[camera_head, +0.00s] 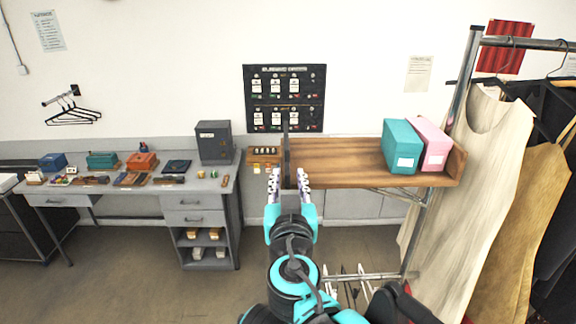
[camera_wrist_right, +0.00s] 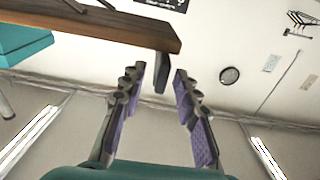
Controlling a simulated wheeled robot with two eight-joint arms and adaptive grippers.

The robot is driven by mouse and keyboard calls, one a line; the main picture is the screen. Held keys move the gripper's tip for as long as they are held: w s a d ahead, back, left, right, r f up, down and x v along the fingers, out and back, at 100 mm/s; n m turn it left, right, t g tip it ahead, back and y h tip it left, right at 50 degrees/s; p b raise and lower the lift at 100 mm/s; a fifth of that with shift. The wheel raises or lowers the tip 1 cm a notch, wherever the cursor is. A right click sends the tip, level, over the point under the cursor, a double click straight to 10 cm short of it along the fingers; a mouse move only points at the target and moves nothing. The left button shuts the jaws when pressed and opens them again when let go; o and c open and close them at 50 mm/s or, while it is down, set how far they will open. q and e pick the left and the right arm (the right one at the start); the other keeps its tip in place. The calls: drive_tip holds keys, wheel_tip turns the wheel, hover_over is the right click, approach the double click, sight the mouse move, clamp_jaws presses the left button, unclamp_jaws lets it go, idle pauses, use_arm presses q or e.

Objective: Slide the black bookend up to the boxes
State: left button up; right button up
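The black bookend (camera_head: 286,155) is a thin dark upright plate at the left end of the wooden shelf (camera_head: 335,160). A teal box (camera_head: 399,148) and a pink box (camera_head: 434,145) stand side by side at the shelf's right end, apart from the bookend across bare wood. My right gripper (camera_head: 288,178) is open at the shelf's left end, with the bookend lined up between its fingers. In the right wrist view, a dark plate, likely the bookend (camera_wrist_right: 161,73), shows between the open fingertips; contact cannot be told. My left gripper is out of view.
A garment rack with a cream dress (camera_head: 470,170) stands at the right. A grey desk (camera_head: 120,190) with small boxes and a dark grey cabinet (camera_head: 214,142) is at the left. A black panel (camera_head: 284,98) hangs behind the shelf. The shelf's middle is clear.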

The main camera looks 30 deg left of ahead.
sight(287, 168)
drive_tip(key=x, duration=0.5)
drive_tip(key=shift+w+a+f+p, duration=0.15)
drive_tip(key=shift+a+p, duration=0.1)
drive_tip(key=shift+p, duration=0.15)
drive_tip(key=shift+s+d, duration=0.25)
drive_tip(key=shift+a, duration=0.1)
clamp_jaws()
